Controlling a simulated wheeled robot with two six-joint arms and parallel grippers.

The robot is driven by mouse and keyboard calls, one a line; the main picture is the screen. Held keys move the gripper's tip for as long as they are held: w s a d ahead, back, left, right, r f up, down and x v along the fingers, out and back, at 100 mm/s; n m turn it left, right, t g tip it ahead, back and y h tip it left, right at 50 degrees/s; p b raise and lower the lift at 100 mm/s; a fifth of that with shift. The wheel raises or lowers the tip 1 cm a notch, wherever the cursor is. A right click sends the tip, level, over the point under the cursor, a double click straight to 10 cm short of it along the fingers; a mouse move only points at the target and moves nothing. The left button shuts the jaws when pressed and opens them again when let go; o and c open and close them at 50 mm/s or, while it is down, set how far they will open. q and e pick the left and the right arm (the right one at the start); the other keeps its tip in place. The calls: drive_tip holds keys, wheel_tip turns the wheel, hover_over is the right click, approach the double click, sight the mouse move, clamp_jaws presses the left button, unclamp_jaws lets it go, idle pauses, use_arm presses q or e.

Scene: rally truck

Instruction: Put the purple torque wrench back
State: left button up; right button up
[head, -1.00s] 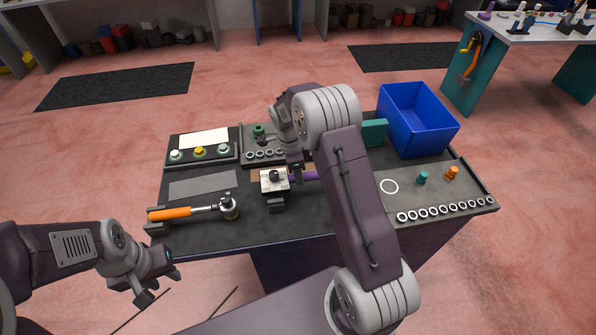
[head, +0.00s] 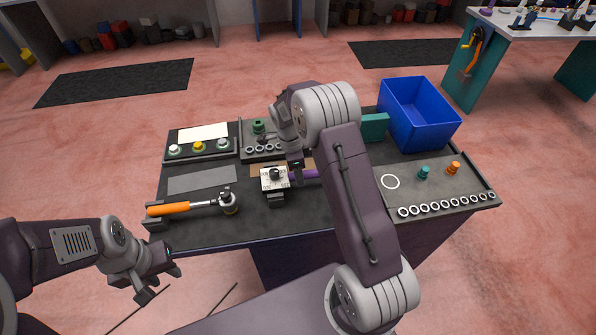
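The purple torque wrench (head: 306,174) shows only as a short length of purple handle behind my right arm; the rest is hidden. Its left end is beside a small fixture with a pale top plate (head: 267,182) and a dark round piece on it. I cannot tell whether the two touch. My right gripper (head: 297,175) points down at the purple handle, but its fingers are too small and covered to show whether they are closed on it. My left gripper (head: 162,284) is open and empty, off the table's front left.
An orange-handled torque wrench (head: 170,209) lies at the front left of the table. A button panel (head: 204,152) stands behind a grey mat (head: 202,180). A blue bin (head: 424,122) is at the back right. A tray (head: 440,192) on the right holds several rings and small sockets.

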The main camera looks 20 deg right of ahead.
drive_tip(key=r, duration=0.6)
drive_tip(key=a+r, duration=0.1)
drive_tip(key=r, duration=0.2)
drive_tip(key=shift+w+a+b, duration=0.1)
drive_tip(key=shift+w+b, duration=0.05)
drive_tip(key=shift+b, duration=0.2)
drive_tip(key=s+a+r+n, duration=0.2)
drive_tip(key=s+r+n, duration=0.15)
drive_tip(key=s, duration=0.45)
drive_tip(key=s+a+f+n+t+y, duration=0.1)
drive_tip(key=s+f+n, duration=0.5)
drive_tip(key=s+n, duration=0.6)
drive_tip(key=a+n, duration=0.1)
drive_tip(key=n, duration=0.4)
drive_tip(key=shift+a+f+t+y, duration=0.3)
drive_tip(key=shift+a+f+y, duration=0.1)
